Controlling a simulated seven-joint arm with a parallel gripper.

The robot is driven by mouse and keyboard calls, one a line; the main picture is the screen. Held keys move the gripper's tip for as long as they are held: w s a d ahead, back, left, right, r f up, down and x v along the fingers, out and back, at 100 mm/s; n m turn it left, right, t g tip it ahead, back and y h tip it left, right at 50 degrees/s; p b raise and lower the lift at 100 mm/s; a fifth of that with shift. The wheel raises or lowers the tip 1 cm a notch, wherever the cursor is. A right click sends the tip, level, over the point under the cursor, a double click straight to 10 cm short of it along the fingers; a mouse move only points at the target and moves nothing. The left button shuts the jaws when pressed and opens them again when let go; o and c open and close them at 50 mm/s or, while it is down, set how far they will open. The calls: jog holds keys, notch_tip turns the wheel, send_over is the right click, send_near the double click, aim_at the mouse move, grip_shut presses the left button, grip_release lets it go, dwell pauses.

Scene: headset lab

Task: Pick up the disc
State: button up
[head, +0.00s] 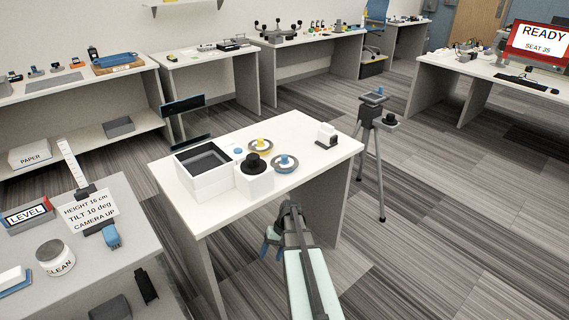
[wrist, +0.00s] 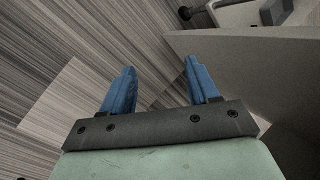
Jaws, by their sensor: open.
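Several disc-like things are on the white table (head: 211,216). A grey disc with a yellow knob (head: 260,146) lies at the back, and a grey disc with a blue knob (head: 285,163) lies nearer. A black round piece with a knob (head: 254,164) sits on a white block (head: 255,184). A small blue round piece (head: 238,150) lies by the open box. I cannot tell which is the task's disc. My gripper (head: 269,249) is in front of the table's near edge, apart from these things. In the wrist view my gripper (wrist: 160,68) is open and empty, over the floor.
A white open box with a dark inside (head: 197,185) stands on the table's left, and a white device on a dark base (head: 327,136) at the right. A tripod (head: 375,140) stands right of the table. A side bench (head: 105,262) with a sign is at left.

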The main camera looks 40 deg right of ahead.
aim_at(285, 156)
jog(key=w+d+r+m+t, duration=0.2)
jog(key=d+r+t, duration=0.2)
jog(key=d+r, duration=1.9)
jog(key=w+r+m+h, duration=0.1)
jog(key=w+r, duration=0.1)
jog(key=w, duration=0.1)
jog(key=w+r+m+g, duration=0.1)
jog(key=w+r+m, duration=0.1)
jog(key=w, duration=0.1)
jog(key=w+d+r+m+g+h, duration=0.1)
jog(key=w+r, duration=0.2)
jog(key=shift+w+d+r+m+h, duration=0.1)
jog(key=shift+m+h, duration=0.2)
jog(key=shift+m, duration=0.1)
jog(key=w+a+r+m+g+h, duration=0.25)
jog(key=w+r+m, duration=0.35)
jog(key=r, duration=0.4)
jog(key=shift+n+t, duration=0.25)
jog(key=shift+n, duration=0.05)
jog(key=shift+w+a+f, duration=0.1)
jog(key=shift+w+f, duration=0.05)
jog(key=shift+f, duration=2.15)
jog(key=shift+w+a+f, duration=0.1)
jog(key=shift+f, duration=2.15)
jog(key=shift+w+a+f, duration=0.1)
jog(key=shift+w+f, duration=0.05)
jog(key=shift+f, duration=2.15)
grip_shut()
